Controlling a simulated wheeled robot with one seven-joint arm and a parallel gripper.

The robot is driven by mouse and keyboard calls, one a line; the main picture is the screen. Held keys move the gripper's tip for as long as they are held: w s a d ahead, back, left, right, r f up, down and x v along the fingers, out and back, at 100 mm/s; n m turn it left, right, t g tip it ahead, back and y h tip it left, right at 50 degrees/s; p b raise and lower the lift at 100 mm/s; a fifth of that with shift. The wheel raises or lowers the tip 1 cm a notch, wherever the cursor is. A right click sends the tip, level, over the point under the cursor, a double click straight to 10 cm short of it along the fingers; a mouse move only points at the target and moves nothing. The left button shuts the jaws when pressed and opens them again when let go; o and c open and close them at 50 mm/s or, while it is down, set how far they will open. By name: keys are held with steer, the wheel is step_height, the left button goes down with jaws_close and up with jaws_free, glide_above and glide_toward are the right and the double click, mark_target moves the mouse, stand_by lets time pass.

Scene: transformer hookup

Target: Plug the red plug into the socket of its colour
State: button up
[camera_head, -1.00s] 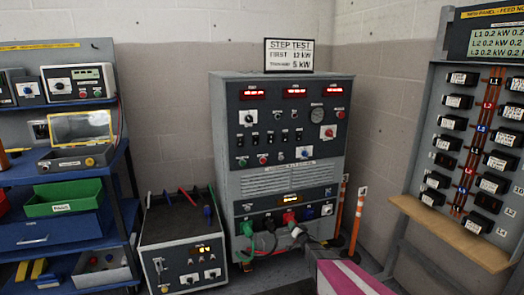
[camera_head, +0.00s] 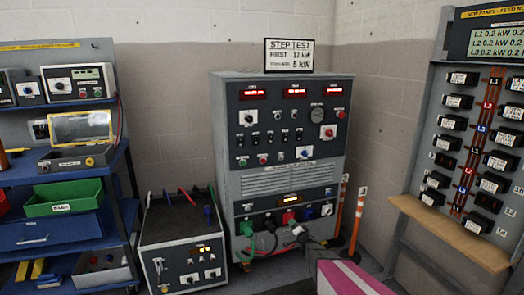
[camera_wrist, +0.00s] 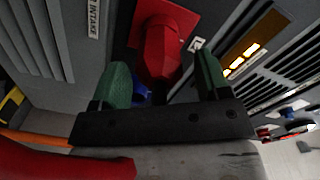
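The grey cabinet (camera_head: 283,180) stands against the back wall, with a row of coloured connectors low on its front. A red connector (camera_head: 290,216) sits in that row, and in the wrist view the red plug body (camera_wrist: 162,45) is against a square red socket face on the panel. Whether it is fully seated cannot be told. My gripper (camera_wrist: 162,82) has its two green-padded fingers on either side of the red body's near end, with gaps showing.
A green plug (camera_head: 247,229) is left of the red connector and a blue one (camera_head: 308,212) is right of it. A test box (camera_head: 180,240) with leads stands left of the cabinet. Orange-and-white posts (camera_head: 357,220) stand close on the right.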

steer(key=shift+w+a, duration=0.25)
steer(key=shift+w, duration=0.3)
steer(key=v, duration=0.6)
steer(key=shift+s, duration=0.1)
steer(key=v, duration=1)
steer(key=shift+s, duration=0.3)
steer(key=shift+d+r, duration=0.1)
steer(key=shift+r, duration=0.05)
